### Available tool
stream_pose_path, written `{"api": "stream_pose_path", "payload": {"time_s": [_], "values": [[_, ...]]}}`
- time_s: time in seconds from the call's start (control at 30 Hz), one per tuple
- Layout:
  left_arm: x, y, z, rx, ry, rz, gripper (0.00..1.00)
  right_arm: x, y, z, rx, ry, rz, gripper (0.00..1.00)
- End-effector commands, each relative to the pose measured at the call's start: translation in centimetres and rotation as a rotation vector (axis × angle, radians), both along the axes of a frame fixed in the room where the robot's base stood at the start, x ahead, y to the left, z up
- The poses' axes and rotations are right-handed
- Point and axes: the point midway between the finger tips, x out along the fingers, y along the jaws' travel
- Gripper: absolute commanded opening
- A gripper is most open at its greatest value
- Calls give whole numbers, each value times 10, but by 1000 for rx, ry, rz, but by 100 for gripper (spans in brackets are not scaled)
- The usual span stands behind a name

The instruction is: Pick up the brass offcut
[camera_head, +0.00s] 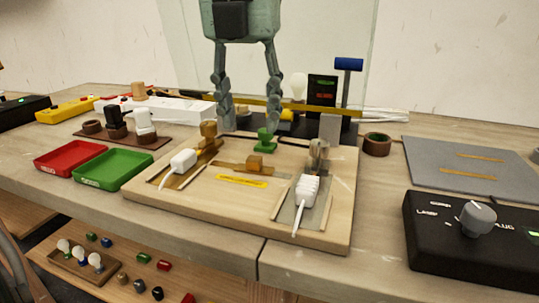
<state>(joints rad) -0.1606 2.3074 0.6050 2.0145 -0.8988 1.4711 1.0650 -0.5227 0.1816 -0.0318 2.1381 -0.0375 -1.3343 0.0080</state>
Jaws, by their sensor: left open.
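My left gripper (248,110) hangs from the top of the view with its two fingers spread and nothing between them. Its tips are over the back edge of the wooden board (200,216). No piece can be surely told as the brass offcut. A brass-coloured block (255,162) sits on a flat brown strip in the middle of the board. A brass-coloured cylinder (208,130) stands at the board's back left. A green knob (266,137) is just below the right finger. My right gripper is not in view.
White plugs (183,161) and (307,188) with cords lie on the board. A red tray (70,158) and a green tray (112,168) are at left. A black control box (440,245) and a grey mat (480,150) are at right. A clear panel stands behind.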

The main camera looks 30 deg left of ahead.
Motion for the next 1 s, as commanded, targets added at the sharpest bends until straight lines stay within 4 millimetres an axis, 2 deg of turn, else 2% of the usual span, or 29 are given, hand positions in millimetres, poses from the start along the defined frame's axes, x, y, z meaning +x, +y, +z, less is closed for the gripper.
{"api": "stream_pose_path", "payload": {"time_s": [0.33, 0.5, 0.8, 0.83, 1.0], "values": [[9, 2, -43, -3, 6, -1, 45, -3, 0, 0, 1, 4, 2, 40], [14, 4, -66, -3, 2, 0, 45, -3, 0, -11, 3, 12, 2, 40], [15, 4, -72, -3, 0, 1, 45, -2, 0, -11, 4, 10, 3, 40], [15, 4, -72, -3, 0, 1, 44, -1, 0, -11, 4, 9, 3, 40], [15, 4, -71, -3, 0, 1, 22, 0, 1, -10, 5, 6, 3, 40]]}}
